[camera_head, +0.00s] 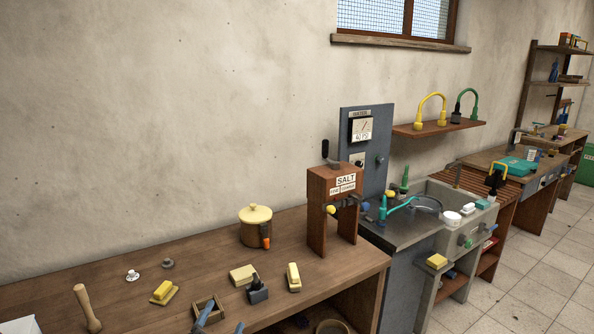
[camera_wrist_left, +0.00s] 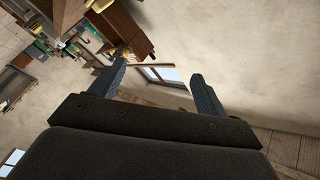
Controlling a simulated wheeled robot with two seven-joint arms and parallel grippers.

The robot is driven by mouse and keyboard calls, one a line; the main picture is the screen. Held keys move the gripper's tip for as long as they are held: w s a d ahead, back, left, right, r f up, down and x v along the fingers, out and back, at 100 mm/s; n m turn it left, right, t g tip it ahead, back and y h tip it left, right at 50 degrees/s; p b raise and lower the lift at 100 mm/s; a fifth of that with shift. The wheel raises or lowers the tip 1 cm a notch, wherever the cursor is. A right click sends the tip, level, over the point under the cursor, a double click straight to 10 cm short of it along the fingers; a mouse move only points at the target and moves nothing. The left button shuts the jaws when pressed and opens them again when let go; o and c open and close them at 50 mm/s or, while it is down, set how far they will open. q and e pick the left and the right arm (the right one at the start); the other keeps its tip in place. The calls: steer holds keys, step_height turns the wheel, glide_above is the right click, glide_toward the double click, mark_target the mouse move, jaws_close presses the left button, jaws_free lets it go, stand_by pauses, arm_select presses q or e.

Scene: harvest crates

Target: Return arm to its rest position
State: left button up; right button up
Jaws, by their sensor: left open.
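My left gripper (camera_head: 222,324) shows only as two blue-grey fingertips at the bottom edge of the head view, in front of the wooden workbench (camera_head: 105,268). In the left wrist view the left gripper (camera_wrist_left: 158,72) has its two fingers spread wide, with nothing between them but the distant wall and window. The rest of the left arm is out of the head view. My right gripper is in neither view.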

arm_select(q)
steer(key=s+a+f+n+g+y, duration=0.2)
steer(key=s+f+n+g, duration=0.25)
steer(key=f, duration=0.25)
steer(key=s+a+f+n+g+y, duration=0.3)
steer(key=s+f, duration=0.3)
steer(key=s+d+f+n+g+h, duration=0.1)
steer(key=s+f+g, duration=0.3)
steer(key=s, duration=0.5)
steer(key=s+f+n+g+h, duration=0.1)
steer(key=s+f+g, duration=0.3)
steer(key=s, duration=0.6)
steer(key=s+d+f+g, duration=0.1)
steer(key=s+d+f, duration=0.1)
steer(key=f, duration=1.7)
steer(key=s+d+f+g, duration=0.1)
steer(key=s+f, duration=0.1)
steer(key=f, duration=1.7)
steer(key=shift+s+d+f, duration=0.15)
steer(key=shift+s+d, duration=0.2)
steer(key=shift+s, duration=0.05)
steer(key=shift+g, duration=0.25)
